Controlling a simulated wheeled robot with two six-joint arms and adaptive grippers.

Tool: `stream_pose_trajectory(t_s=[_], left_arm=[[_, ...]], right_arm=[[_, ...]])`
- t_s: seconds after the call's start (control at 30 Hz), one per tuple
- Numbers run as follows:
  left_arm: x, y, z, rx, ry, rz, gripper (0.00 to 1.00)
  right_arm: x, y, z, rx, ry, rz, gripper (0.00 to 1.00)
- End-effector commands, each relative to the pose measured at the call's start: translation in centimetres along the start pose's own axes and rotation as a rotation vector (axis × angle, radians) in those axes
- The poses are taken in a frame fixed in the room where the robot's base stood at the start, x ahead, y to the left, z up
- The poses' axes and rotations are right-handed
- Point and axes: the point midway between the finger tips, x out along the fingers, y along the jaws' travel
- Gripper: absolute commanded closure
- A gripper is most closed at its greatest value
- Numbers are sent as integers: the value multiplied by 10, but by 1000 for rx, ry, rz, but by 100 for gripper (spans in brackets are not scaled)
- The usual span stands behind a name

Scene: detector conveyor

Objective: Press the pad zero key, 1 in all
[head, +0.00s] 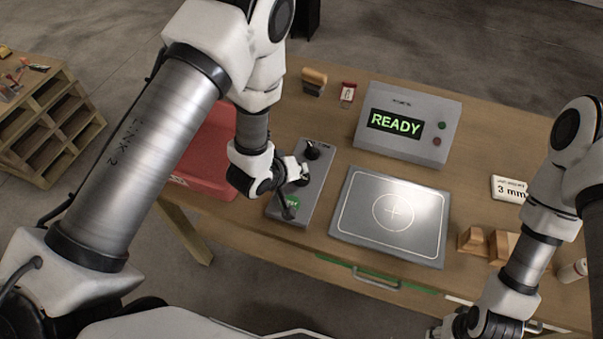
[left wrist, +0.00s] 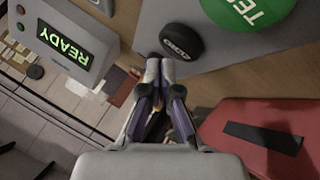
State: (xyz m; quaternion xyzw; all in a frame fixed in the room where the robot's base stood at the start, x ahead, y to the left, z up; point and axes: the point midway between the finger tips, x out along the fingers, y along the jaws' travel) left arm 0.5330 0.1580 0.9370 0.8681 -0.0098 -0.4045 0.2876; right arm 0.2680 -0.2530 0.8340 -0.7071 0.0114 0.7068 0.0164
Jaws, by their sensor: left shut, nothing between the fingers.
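In the left wrist view a round black key (left wrist: 181,42) with small white lettering, which looks like an upside-down ZERO, stands on the grey key panel (left wrist: 215,62). A large green TEST key (left wrist: 262,14) is beside it. In the head view the panel (head: 321,172) lies left of the weighing pad, with a black round key (head: 312,150) at its far end and the green key (head: 281,197) near its front. My left gripper (head: 290,213) is shut and empty over the panel, hiding part of it. In the wrist view its fingertips (left wrist: 165,64) appear close to the black key; contact cannot be told.
A grey display box (head: 409,124) reading READY stands behind the flat pad (head: 391,252). A red case (head: 209,160) lies left of the panel. Wooden blocks (head: 472,241) and a 3 mm card (head: 510,189) are at right. Small items stand at the back.

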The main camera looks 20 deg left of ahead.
Motion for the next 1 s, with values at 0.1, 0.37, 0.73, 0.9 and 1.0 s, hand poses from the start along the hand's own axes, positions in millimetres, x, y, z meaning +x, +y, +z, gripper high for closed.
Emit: stream_pose_trajectory(t_s=[0.1,0.37,0.73,0.9,1.0], left_arm=[[0,0,0,0,0,0,100],[-7,5,-5,0,0,0,100],[-33,24,-24,0,0,0,100],[-35,25,-25,0,0,0,100],[-34,25,-25,0,0,0,100]], right_arm=[[1,0,0,0,0,0,60],[-9,0,0,0,0,0,60],[-42,0,0,0,0,0,60],[-43,0,0,0,0,0,60],[-42,0,0,0,0,0,60]])
